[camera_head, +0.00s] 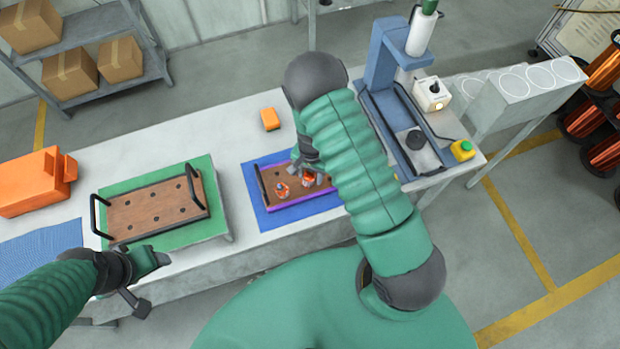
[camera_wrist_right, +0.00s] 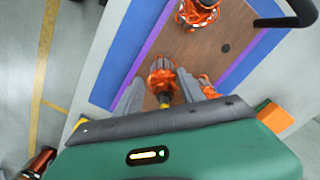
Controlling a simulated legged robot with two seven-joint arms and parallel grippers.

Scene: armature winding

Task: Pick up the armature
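Orange-wound armatures stand on a brown board with a purple edge, the tray (camera_head: 322,190), on the blue mat. One armature (camera_head: 282,189) stands left of my right gripper; it also shows at the top of the right wrist view (camera_wrist_right: 198,12). My right gripper (camera_head: 310,172) points down over the tray. In the right wrist view, its two grey fingers (camera_wrist_right: 160,90) stand apart on either side of a second armature (camera_wrist_right: 162,72). A third armature (camera_wrist_right: 207,87) is partly hidden behind the right finger. My left gripper (camera_head: 150,262) is beside the table's front edge, with nothing visible in it.
A second brown board (camera_head: 155,208) with holes and black handles lies on a green mat at the left. An orange toolbox (camera_head: 32,183) and small orange box (camera_head: 270,119) stand on the table. A blue press (camera_head: 385,60) stands right of my right arm.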

